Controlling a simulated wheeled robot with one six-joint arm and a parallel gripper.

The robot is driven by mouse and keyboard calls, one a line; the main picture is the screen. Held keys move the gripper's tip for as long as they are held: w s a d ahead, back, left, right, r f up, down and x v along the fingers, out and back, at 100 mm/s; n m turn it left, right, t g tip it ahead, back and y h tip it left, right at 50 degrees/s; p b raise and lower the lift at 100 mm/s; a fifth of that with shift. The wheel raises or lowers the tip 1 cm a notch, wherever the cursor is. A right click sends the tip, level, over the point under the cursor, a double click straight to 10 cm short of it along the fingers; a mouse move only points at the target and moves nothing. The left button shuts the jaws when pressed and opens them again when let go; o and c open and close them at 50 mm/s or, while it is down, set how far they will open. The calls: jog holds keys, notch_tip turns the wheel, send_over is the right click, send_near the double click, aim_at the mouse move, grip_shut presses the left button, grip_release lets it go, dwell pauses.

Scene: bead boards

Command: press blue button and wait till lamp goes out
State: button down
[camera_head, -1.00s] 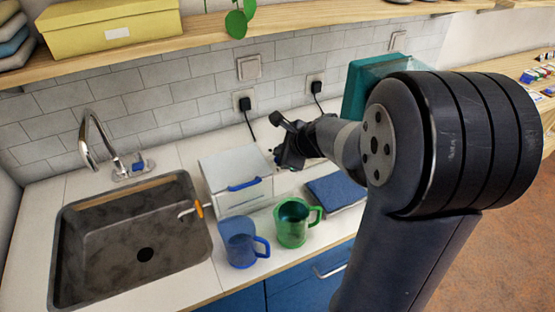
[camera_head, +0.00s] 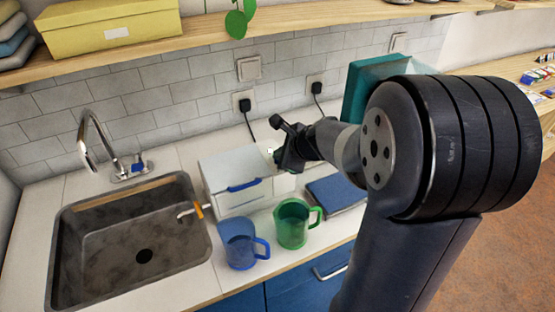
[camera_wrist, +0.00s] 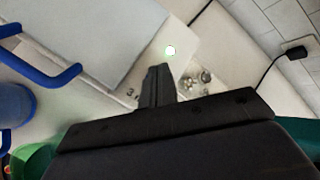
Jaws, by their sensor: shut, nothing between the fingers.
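A small round lamp (camera_wrist: 170,50) glows white-green on a pale panel in the wrist view. A faint pale glow also shows just left of my gripper in the head view. My gripper (camera_wrist: 158,82) is shut and empty, its fingertips a little below the lamp in the picture. Shiny round metal parts (camera_wrist: 195,82) lie right of the fingertips. In the head view my gripper (camera_head: 284,160) is over the counter, right of the white box. I cannot make out a blue button; the fingers may hide it, and I cannot tell whether they touch anything.
A white box with a blue handle (camera_head: 243,185) stands left of my gripper. A blue mug (camera_head: 238,248), a green mug (camera_head: 290,228) and a dark blue flat item (camera_head: 335,193) are in front. The sink (camera_head: 80,250) is at left. Black cords hang from wall sockets behind.

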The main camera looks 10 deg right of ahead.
jog(key=shift+r, duration=0.1)
dwell(0.3)
jog(key=shift+r+p, duration=0.7)
jog(key=shift+p, duration=0.1)
jog(key=shift+r, duration=0.1)
notch_tip(320, 180, up, 5)
jog(key=p, duration=0.4)
jog(key=shift+p, duration=0.35)
